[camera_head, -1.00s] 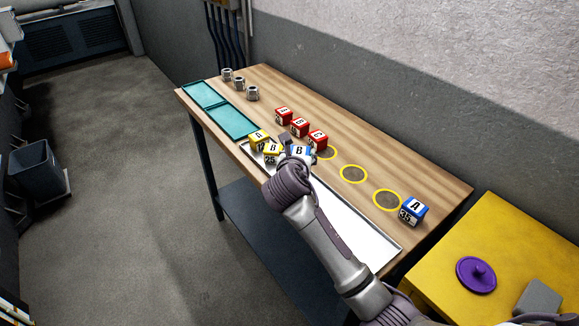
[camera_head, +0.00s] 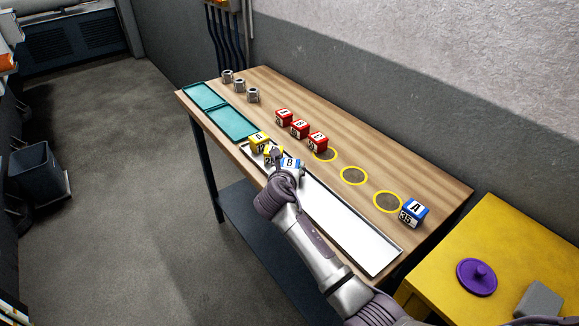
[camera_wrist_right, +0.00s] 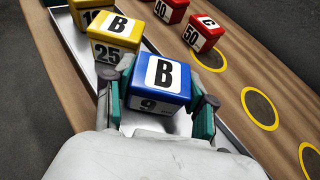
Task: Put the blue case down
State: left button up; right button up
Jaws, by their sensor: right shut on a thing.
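A blue case (camera_head: 291,163) marked B is between the fingers of my right gripper (camera_head: 287,165), over the left part of the white tray. In the right wrist view the blue case (camera_wrist_right: 159,82) sits upright between the two green-padded fingers of the gripper (camera_wrist_right: 160,98), its B and 9 showing. I cannot tell whether its base touches the tray. The white tray (camera_head: 345,220) lies along the front of the table. Another blue case (camera_head: 414,211), marked A and 35, stands at the table's right end. My left gripper is not in view.
Yellow cases (camera_head: 259,140) stand at the tray's left end, close to the held case. Red cases (camera_head: 299,128) stand in a row behind. Yellow rings (camera_head: 353,167) mark the table. Teal trays (camera_head: 232,124) and metal parts (camera_head: 239,85) are farther left. The tray's right part is bare.

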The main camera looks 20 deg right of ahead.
jog(key=shift+f, duration=0.15)
jog(key=o, duration=1.3)
jog(key=shift+s+a+r, duration=0.1)
jog(key=shift+s+r, duration=0.05)
jog(key=shift+r, duration=0.1)
jog(key=v, duration=1.1)
jog(key=shift+s+a+r, duration=0.1)
jog(key=shift+s+r, duration=0.1)
jog(key=shift+s, duration=0.05)
